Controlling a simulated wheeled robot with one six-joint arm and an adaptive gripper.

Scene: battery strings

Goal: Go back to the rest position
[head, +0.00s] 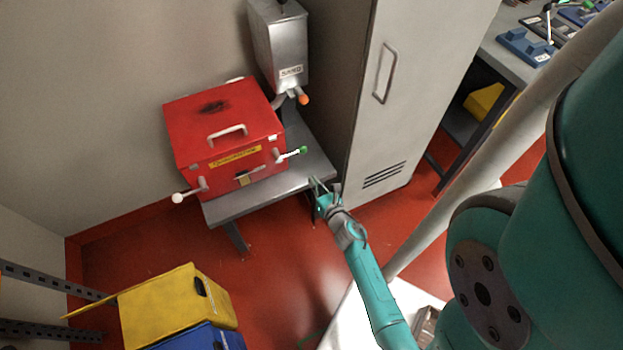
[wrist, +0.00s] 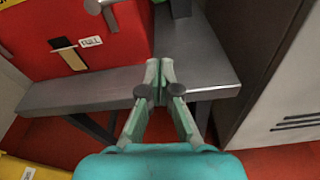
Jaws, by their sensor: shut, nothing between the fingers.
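My gripper (head: 323,188) is at the end of my teal arm, near the front right corner of a grey metal table in the head view. In the wrist view my gripper (wrist: 160,70) has its fingertips together with nothing between them, over the front edge of the grey table (wrist: 215,65). A red box (head: 222,122) with a white top handle, a yellow label and a green-tipped lever (head: 303,150) stands on the table to the left of my gripper. Its front also shows in the wrist view (wrist: 100,28), with a small tag on it.
A tall grey cabinet (head: 405,85) stands right of the table. A metal dispenser labelled SAND (head: 278,45), with an orange-tipped spout, is behind. A yellow box (head: 172,305) and a blue one (head: 205,338) are at the lower left. Red floor (head: 285,262) is open before the table.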

